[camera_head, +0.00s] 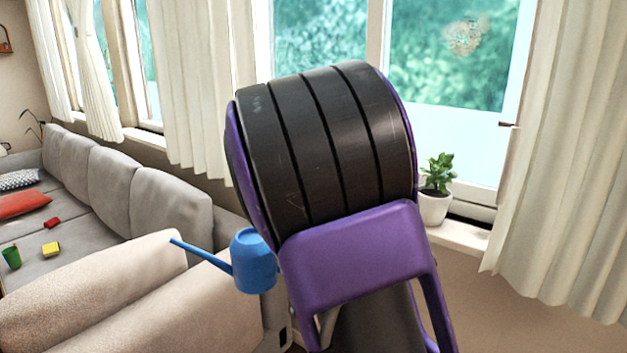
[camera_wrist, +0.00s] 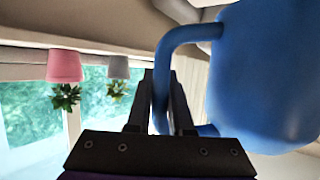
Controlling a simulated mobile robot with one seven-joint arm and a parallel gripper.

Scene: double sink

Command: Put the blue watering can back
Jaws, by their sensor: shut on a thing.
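The blue watering can (camera_head: 255,262) is held in the air beside the sofa's near arm, upright, with its spout pointing left. In the wrist view, which appears upside down, the can's body (camera_wrist: 268,75) fills the right side. Its curved handle (camera_wrist: 178,42) passes between the fingers of my gripper (camera_wrist: 160,85). My gripper is shut on the handle. In the camera_head view my own arm hides the gripper and the handle side of the can.
A potted plant (camera_head: 436,192) stands on the windowsill (camera_head: 462,236) right of my arm. A pink pot (camera_wrist: 64,66) and a pale pot (camera_wrist: 119,67) show in the wrist view. The grey sofa (camera_head: 90,290) is at left, with a red cushion (camera_head: 22,203) and small toys. Curtains (camera_head: 565,150) hang at right.

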